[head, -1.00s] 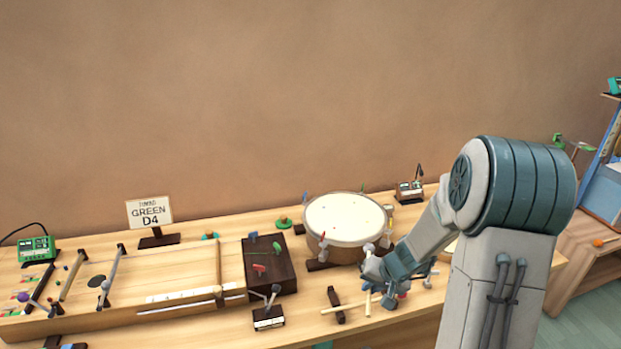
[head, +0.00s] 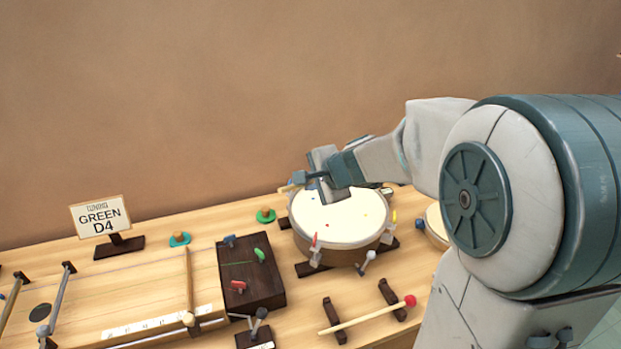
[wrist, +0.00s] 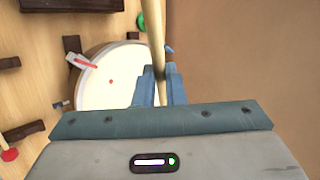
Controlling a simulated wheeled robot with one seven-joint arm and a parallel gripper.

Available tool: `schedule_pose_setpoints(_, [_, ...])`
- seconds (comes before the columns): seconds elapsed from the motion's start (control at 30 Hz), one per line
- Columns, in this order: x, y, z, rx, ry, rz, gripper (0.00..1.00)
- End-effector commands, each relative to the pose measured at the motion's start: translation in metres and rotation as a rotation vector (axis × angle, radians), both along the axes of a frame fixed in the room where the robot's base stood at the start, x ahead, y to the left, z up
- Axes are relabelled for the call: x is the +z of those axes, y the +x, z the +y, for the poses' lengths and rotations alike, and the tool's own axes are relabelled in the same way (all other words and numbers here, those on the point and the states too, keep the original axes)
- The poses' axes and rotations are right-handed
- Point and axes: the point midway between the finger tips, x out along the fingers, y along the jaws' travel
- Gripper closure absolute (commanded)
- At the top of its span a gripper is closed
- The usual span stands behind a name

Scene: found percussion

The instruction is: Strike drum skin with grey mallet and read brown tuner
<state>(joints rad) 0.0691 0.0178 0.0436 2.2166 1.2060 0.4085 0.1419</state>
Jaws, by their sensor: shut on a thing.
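The drum (head: 336,238) stands upright at the back of the bench, with a cream skin (head: 345,215) bearing small coloured dots. My gripper (head: 308,180) is over the back left part of the drum, shut on a pale wooden mallet handle (wrist: 156,30). The skin also shows in the wrist view (wrist: 108,88), left of the handle. The mallet's head is not seen, so its colour cannot be told. Whether the mallet touches the skin cannot be told. The brown tuner cannot be made out; my arm covers the area behind the drum on the right.
A red-headed mallet (head: 370,315) lies on dark supports in front of the drum. A dark box with coloured pegs (head: 250,282) and a stringed board are to the left. A GREEN D4 sign (head: 101,216) stands at the back left. Pegs with tags stand around the drum's rim.

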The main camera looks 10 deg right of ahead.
Motion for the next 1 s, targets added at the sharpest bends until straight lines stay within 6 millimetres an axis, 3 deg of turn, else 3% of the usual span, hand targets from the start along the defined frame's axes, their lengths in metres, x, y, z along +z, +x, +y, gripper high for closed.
schedule_pose_setpoints(0.23, [-0.001, -0.002, 0.001, -0.003, -0.003, -0.005, 1.00])
schedule_pose_setpoints(0.7, [-0.047, -0.001, 0.001, -0.003, -0.003, -0.004, 1.00])
schedule_pose_setpoints(1.0, [-0.049, -0.001, 0.001, -0.003, -0.003, -0.004, 1.00])
